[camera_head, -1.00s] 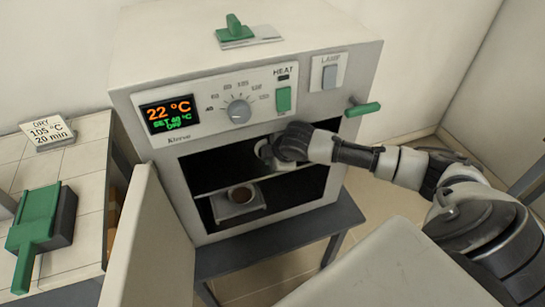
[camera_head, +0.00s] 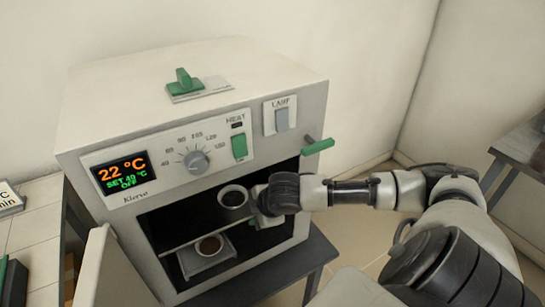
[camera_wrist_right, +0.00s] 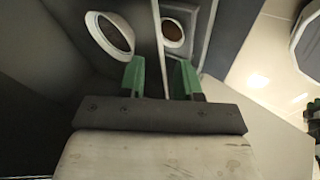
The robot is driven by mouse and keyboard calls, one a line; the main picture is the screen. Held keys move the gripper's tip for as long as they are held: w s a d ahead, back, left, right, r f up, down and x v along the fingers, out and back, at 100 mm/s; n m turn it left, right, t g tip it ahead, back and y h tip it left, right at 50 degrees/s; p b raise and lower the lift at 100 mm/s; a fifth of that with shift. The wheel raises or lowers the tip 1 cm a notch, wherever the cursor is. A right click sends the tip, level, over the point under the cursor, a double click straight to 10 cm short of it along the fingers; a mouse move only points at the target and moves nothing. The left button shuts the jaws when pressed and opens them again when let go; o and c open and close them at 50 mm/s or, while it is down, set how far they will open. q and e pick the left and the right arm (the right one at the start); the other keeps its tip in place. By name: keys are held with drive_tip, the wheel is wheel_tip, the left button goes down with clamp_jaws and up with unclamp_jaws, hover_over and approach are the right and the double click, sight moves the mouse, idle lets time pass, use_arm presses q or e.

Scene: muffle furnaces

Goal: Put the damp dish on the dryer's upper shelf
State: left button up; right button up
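A white round dish (camera_head: 233,197) with a dark inside appears to rest on the dryer's upper shelf (camera_head: 190,236), near the front right of the opening. It also shows in the right wrist view (camera_wrist_right: 110,34), beyond the left finger. The dryer (camera_head: 190,115) has its door (camera_head: 98,265) swung open to the left. My right gripper (camera_head: 262,208) is just right of the dish at the opening. In the right wrist view its green fingers (camera_wrist_right: 160,78) are apart, with the shelf edge beyond the gap and no dish between them. My left gripper is out of view.
A second dish with brown contents (camera_head: 209,246) stands on a pale square base (camera_head: 208,262) below the upper shelf. The dryer's display (camera_head: 121,176) reads 22 °C. A green handle (camera_head: 318,146) sticks out at the right front. A tiled counter (camera_head: 38,225) lies left.

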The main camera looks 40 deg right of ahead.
drive_tip(key=s, duration=0.6)
drive_tip(key=shift+s+d+b, duration=0.15)
drive_tip(key=shift+d+b, duration=0.1)
drive_tip(key=shift+b, duration=0.05)
